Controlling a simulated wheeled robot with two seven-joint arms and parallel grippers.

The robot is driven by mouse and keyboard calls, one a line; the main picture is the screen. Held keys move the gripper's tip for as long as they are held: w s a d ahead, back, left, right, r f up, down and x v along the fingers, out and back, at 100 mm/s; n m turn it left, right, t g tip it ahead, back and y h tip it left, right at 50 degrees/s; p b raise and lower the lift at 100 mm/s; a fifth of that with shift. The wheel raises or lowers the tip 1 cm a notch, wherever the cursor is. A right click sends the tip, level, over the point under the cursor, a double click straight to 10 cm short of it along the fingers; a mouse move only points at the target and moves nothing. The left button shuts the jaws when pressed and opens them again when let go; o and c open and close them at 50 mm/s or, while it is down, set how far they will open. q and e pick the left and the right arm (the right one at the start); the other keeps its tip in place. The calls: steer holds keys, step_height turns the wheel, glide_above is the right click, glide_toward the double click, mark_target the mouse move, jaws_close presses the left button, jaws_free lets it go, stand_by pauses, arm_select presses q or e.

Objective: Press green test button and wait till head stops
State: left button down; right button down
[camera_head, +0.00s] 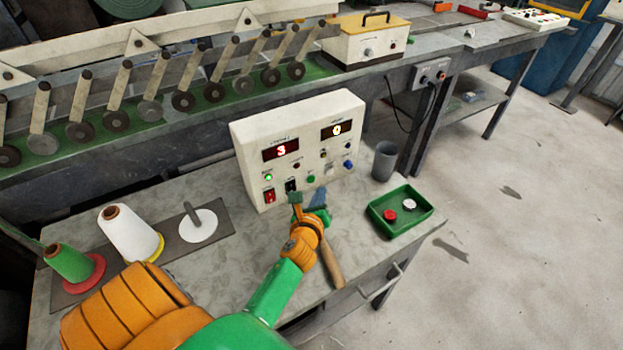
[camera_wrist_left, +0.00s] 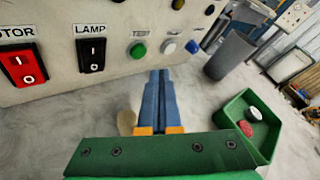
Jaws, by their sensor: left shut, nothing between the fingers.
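A white control box (camera_head: 300,140) stands on the grey bench. In the left wrist view the fingertips (camera_wrist_left: 159,72) appear below and right of the green button; I cannot tell any contact. My right gripper is out of view.
A red motor switch (camera_wrist_left: 22,64) and black lamp switch (camera_wrist_left: 92,55) are left of the button. A wooden handle (camera_head: 332,265) lies beneath my arm. A grey cup (camera_head: 384,161) and green tray (camera_head: 376,218) stand right; thread cones (camera_head: 128,228) stand left.

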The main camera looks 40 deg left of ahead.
arm_select(q)
steer(key=shift+s+d, duration=0.35)
steer(key=shift+d, duration=0.45)
steer(key=shift+s+d, duration=0.3)
steer(key=shift+d, duration=0.45)
